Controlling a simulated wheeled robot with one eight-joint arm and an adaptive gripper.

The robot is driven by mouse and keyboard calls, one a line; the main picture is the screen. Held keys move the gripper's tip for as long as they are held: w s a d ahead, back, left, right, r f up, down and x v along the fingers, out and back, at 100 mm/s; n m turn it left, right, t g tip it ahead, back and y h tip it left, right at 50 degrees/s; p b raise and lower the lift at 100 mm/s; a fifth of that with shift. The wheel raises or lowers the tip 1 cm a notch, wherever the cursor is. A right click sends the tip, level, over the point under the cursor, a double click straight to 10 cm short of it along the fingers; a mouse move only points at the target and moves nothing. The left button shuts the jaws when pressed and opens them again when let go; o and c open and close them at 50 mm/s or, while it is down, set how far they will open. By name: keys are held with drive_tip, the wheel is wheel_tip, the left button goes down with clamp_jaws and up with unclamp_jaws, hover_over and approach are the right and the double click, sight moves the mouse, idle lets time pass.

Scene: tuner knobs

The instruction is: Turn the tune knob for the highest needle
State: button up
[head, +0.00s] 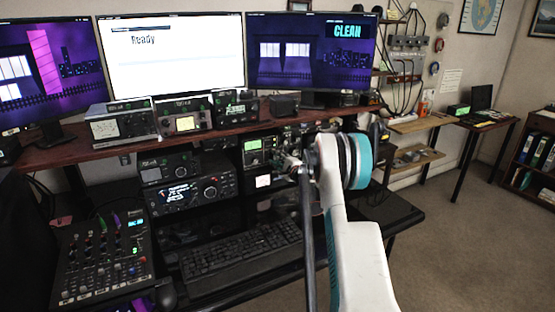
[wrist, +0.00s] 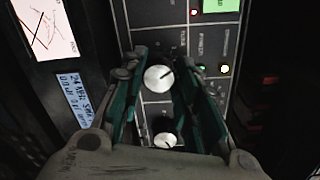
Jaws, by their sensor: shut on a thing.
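In the wrist view, my gripper (wrist: 160,72) has its green-lined fingers on either side of a round silver knob (wrist: 158,79) and is shut on it. The knob has a dark pointer mark aimed up and to the right. A second silver knob (wrist: 165,140) shows lower down, between the finger bases. The small panel lettering is too blurred to tell which one is the tune knob. A white meter face (wrist: 46,27) with dark and red lines is at the upper left, its needle reading unclear. In the head view, my arm hides the knobs.
A lit blue text display (wrist: 76,98) and a green screen (wrist: 220,5) flank the knobs. In the head view, radios (head: 185,122) line the shelf, with a keyboard (head: 240,254) and a mixer (head: 103,258) below. One monitor (head: 172,52) reads "Ready", another (head: 312,52) "CLEAN". Floor at right is clear.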

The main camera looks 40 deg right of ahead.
drive_tip(key=shift+n, duration=0.5)
drive_tip(key=o, duration=1.1)
drive_tip(key=shift+c, duration=0.2)
drive_tip(key=shift+s, duration=0.1)
drive_tip(key=s+a, duration=0.2)
drive_tip(key=s, duration=0.9)
drive_tip(key=shift+s+a+r, duration=0.15)
drive_tip(key=shift+s, duration=0.15)
